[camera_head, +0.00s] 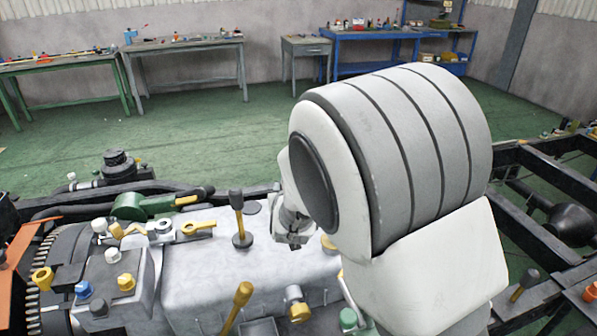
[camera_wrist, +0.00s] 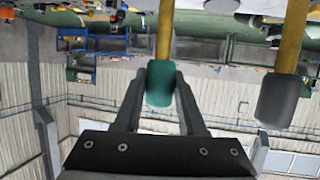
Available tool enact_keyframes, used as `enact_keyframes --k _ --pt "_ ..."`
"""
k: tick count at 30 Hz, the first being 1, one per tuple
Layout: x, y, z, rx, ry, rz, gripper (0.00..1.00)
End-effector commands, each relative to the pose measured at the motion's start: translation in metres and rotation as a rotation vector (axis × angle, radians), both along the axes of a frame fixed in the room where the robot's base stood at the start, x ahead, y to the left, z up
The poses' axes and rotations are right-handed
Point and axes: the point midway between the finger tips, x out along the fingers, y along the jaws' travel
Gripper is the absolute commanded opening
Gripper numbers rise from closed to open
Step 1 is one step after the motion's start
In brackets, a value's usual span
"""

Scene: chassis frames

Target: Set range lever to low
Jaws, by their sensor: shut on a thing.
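In the wrist view, my gripper (camera_wrist: 161,76) has its two fingers on either side of a green knob (camera_wrist: 160,88) and is shut on it. The knob sits on the end of a straight yellow lever rod (camera_wrist: 165,32). A second yellow lever with a dark grey knob (camera_wrist: 281,101) stands to the right, apart from my fingers. No label shows which is the range lever. In the head view, part of my wrist shows at the grey housing (camera_head: 190,262), while my arm hides the fingertips and the held knob.
A dark-knobbed lever (camera_head: 238,215) stands on the housing left of my wrist. A yellow handle (camera_head: 240,300) is nearer the front. Yellow, blue and white fittings crowd the left. Dark chassis rails (camera_head: 555,150) run at the right. Workbenches (camera_head: 185,45) stand far behind, across open green floor.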

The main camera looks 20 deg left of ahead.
Motion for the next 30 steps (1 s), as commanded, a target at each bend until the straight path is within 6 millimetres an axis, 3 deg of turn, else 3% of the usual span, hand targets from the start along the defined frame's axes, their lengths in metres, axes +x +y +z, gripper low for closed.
enact_keyframes --k 1,13,30 --pt "0.004 0.001 0.008 -0.015 0.025 -0.001 0.0" --pt "0.022 0.014 0.0 -0.105 0.17 0.0 0.0" --pt "0.029 0.018 -0.007 -0.137 0.221 0.0 0.0"
